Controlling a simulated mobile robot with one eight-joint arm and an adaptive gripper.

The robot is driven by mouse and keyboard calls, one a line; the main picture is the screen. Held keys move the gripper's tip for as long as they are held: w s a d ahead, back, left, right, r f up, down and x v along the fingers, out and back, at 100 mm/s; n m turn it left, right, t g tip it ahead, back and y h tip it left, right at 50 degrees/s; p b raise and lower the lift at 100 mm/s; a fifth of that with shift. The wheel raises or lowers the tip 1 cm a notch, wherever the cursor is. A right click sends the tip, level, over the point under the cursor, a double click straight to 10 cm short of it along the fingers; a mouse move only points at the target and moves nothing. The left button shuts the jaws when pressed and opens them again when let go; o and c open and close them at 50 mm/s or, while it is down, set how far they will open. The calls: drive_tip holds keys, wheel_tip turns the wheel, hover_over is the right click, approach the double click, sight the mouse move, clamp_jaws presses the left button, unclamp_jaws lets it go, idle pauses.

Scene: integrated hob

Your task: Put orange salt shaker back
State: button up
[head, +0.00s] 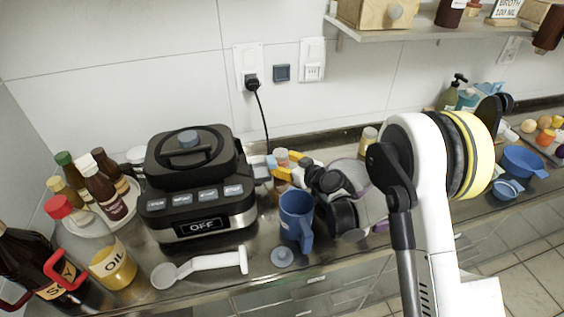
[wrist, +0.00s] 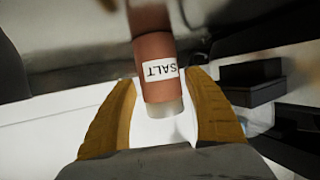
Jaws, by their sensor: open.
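The salt shaker (wrist: 155,48) is orange-brown with a white SALT label and a pale end. In the wrist view it sits between the two yellow fingers of my open gripper (wrist: 163,100), with the pale end toward the palm. I cannot tell whether either finger touches it. In the head view my gripper (head: 286,164) is just right of the black appliance and behind the blue mug, and my own arm partly hides that area. The shaker is small and hard to make out there.
A black appliance (head: 195,190) showing OFF stands left of my gripper. A blue mug (head: 296,214) stands in front. Bottles (head: 105,190) crowd the left, with an oil jar (head: 112,266). A white spoon-like tool (head: 200,265) and small blue lid (head: 283,257) lie at the front edge.

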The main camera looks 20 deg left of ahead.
sight(286, 163)
drive_tip(key=shift+s+f, duration=0.1)
drive_tip(key=p+v, duration=0.1)
drive_tip(key=v, duration=0.2)
drive_tip(key=p+v, duration=0.2)
drive_tip(key=v, duration=0.2)
drive_tip(key=shift+r, duration=0.25)
wheel_tip(286, 163, up, 8)
drive_tip(key=p, duration=0.3)
drive_tip(key=shift+s+d+f, duration=0.1)
drive_tip(key=shift+s+d, duration=0.05)
drive_tip(key=shift+d, duration=0.1)
drive_tip(key=s+d+r+m+h, duration=0.2)
drive_tip(key=s+d+r, duration=0.1)
drive_tip(key=d+r, duration=0.35)
drive_tip(key=s+d+r+m+h, duration=0.25)
drive_tip(key=s+d+r, duration=0.2)
drive_tip(key=d, duration=0.35)
drive_tip(key=s+d+r+m+g+h, duration=0.1)
drive_tip(key=s+d+m+h, duration=0.5)
drive_tip(key=s+d, duration=1.3)
drive_tip(key=shift+s+d+r+h, duration=0.3)
drive_tip(key=shift+r+h, duration=0.15)
